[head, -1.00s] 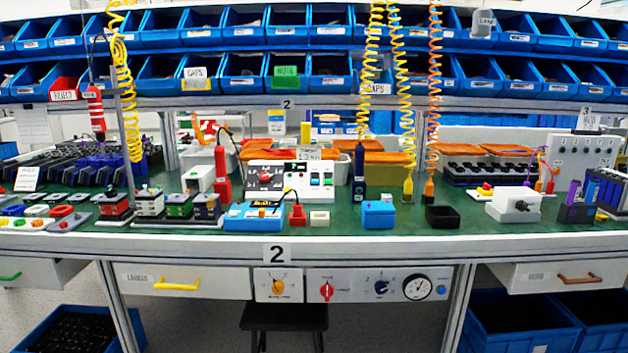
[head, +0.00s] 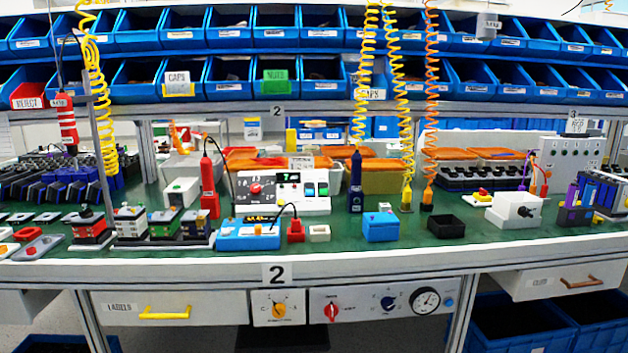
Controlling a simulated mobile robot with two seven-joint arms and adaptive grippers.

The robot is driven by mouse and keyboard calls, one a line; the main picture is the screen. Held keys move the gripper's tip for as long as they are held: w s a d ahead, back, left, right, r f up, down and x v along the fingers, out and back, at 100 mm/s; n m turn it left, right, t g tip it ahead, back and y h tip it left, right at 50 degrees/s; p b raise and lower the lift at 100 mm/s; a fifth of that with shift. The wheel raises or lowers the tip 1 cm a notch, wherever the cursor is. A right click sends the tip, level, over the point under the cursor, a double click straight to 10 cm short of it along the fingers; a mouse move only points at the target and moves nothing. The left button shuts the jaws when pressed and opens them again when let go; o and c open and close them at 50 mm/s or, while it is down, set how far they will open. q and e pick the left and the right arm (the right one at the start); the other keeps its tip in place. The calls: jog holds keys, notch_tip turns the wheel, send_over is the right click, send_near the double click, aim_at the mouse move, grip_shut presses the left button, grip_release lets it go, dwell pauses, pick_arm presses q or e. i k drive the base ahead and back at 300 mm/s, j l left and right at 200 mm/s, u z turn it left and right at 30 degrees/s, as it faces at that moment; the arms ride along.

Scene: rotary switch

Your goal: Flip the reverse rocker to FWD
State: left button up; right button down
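A white control box (head: 262,207) stands on the green bench top in the middle. It carries a red rotary knob (head: 256,188), a small lit display (head: 289,177) and small green and blue-green switches or buttons (head: 316,188). Below the bench edge are white panels with a yellow knob (head: 278,311), a red knob (head: 331,312) and a dark blue knob (head: 388,303). The lettering is too small to read, and I cannot tell which control is the reverse rocker or its position. Neither of my grippers is in view.
A blue meter box (head: 247,235), a red block (head: 296,229), a blue box (head: 380,227) and a black tray (head: 446,226) stand near the bench's front edge. Coiled cords (head: 430,95) hang above. A dark stool (head: 282,339) stands under the bench.

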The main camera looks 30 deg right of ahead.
aim_at(309, 187)
jog(key=i+j+z, duration=0.45)
jog(key=i+j, duration=0.3)
